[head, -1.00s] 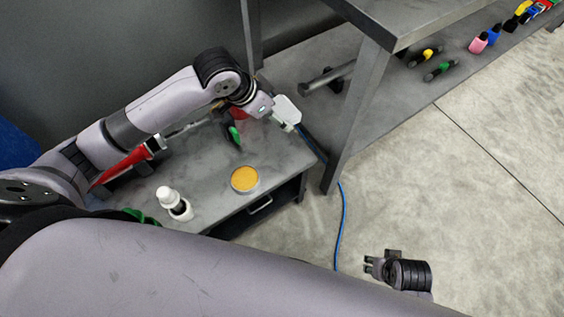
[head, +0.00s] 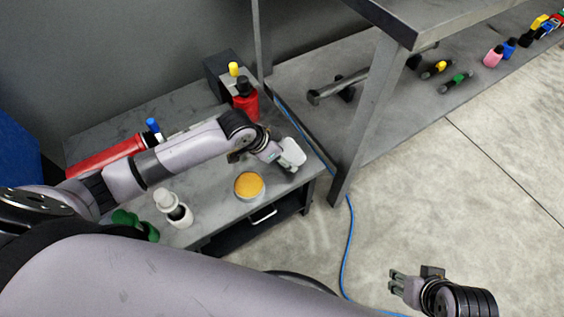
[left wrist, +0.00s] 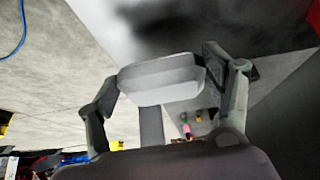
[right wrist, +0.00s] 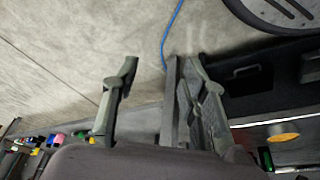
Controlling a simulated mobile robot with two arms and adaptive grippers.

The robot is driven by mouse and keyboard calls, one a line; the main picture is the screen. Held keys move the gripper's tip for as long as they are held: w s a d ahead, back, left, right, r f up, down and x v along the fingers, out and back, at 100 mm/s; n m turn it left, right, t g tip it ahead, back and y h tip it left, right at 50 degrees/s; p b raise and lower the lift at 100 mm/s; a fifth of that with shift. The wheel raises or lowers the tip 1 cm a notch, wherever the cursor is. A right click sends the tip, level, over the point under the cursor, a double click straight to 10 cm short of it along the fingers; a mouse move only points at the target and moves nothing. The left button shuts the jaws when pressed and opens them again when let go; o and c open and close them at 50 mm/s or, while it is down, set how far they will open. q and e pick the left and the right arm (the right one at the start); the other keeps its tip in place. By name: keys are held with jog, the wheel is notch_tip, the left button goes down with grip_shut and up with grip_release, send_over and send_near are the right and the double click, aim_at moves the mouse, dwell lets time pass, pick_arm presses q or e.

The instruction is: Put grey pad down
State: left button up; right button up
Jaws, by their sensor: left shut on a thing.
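The grey pad (head: 293,153) is a light, block-like piece above the right end of the low grey bench. My left gripper (head: 281,156) is shut on it. In the left wrist view the pad (left wrist: 160,80) sits between the two fingers, its long side running from finger to finger. I cannot tell whether the pad touches the bench top. My right gripper (head: 405,287) is empty and open over the concrete floor. Its spread fingers also show in the right wrist view (right wrist: 158,75).
The low bench (head: 215,205) holds an orange-topped round tin (head: 249,185), a white bottle (head: 173,208), a red bottle (head: 246,103) and a long red tool (head: 105,157). A table leg (head: 362,125) stands to the right. A blue cable (head: 347,235) runs along the floor.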

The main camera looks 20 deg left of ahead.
pick_arm(q)
notch_tip(320, 180, down, 4)
jog(key=shift+r+b, duration=0.15)
jog(key=shift+b, duration=0.4)
pick_arm(e)
jog(key=w+t, duration=0.1)
jog(key=w+a+t, duration=0.1)
jog(key=w, duration=0.1)
jog(key=w+r, duration=0.1)
jog(key=w, duration=0.1)
jog(key=shift+w+a+t+y, duration=0.15)
jog(key=shift+a+t+y, duration=0.15)
jog(key=shift+t, duration=0.1)
pick_arm(q)
jog(key=o, duration=1.5)
jog(key=shift+f, duration=0.2)
jog(key=shift+o, duration=0.2)
